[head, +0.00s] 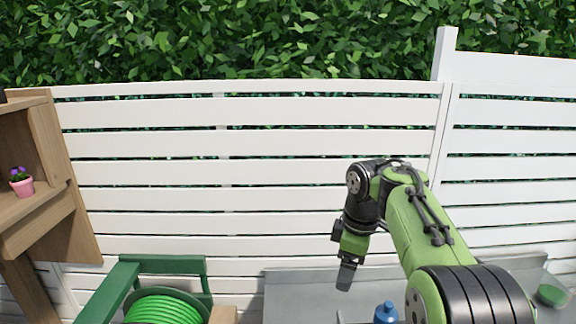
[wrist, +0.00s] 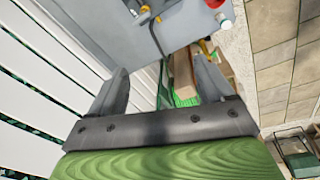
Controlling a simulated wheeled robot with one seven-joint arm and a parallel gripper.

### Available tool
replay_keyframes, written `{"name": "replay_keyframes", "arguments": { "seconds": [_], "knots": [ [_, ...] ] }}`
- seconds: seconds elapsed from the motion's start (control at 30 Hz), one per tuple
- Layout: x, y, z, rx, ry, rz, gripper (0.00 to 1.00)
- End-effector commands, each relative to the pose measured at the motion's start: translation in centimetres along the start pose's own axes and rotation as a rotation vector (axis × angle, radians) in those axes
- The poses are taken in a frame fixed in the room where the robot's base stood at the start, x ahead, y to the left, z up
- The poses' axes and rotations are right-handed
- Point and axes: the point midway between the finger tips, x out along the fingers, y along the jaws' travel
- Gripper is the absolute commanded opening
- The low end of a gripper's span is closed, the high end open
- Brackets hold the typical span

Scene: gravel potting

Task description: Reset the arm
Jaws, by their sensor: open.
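My green arm reaches in from the lower right in the head view, bent at the elbow. My gripper (head: 346,275) hangs down at its end, above a grey surface (head: 300,290) and in front of the white fence. In the wrist view my gripper (wrist: 158,88) shows two grey fingers spread wide apart. Nothing is between the fingers.
A white slatted fence (head: 150,172) stands behind. A wooden shelf (head: 50,225) with a pink flower pot (head: 22,187) is at left. A green hose reel (head: 165,308) is at lower left. A blue bottle (head: 386,313) stands near my arm.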

Motion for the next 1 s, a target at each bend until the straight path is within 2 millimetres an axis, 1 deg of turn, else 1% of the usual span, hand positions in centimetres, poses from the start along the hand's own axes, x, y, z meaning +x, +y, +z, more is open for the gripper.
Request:
{"name": "replay_keyframes", "arguments": {
  "seconds": [0.03, 0.1, 0.17, 0.2, 0.27, 0.3, 0.37, 0.4, 0.47, 0.5, 0.6, 0.7, 0.77, 0.83, 1.0],
  "knots": [
    [-1.6, -1.8, 0.3, 0.074, 0.019, 0.022, 0.81],
    [-3.1, -4.2, 0.8, 0.196, 0.046, 0.049, 0.81],
    [-4.2, -6.4, 1.4, 0.297, 0.069, 0.073, 0.81],
    [-4.7, -7.9, 1.9, 0.366, 0.085, 0.088, 0.81],
    [-5.3, -10.2, 2.8, 0.465, 0.108, 0.111, 0.81],
    [-5.5, -11.8, 3.4, 0.531, 0.124, 0.126, 0.81],
    [-5.6, -14.1, 4.4, 0.630, 0.149, 0.150, 0.81],
    [-5.5, -15.6, 5.1, 0.695, 0.165, 0.165, 0.81],
    [-5.1, -17.9, 6.3, 0.791, 0.191, 0.189, 0.81],
    [-4.7, -19.4, 7.2, 0.857, 0.207, 0.205, 0.81],
    [-3.2, -22.5, 9.3, 1.001, 0.248, 0.242, 0.81],
    [-1.8, -24.5, 10.8, 1.104, 0.277, 0.268, 0.81],
    [-1.2, -25.2, 11.4, 1.141, 0.287, 0.278, 0.81],
    [-0.9, -25.5, 11.7, 1.161, 0.293, 0.283, 0.81],
    [-0.8, -25.6, 11.8, 1.165, 0.293, 0.282, 0.81]
  ]
}}
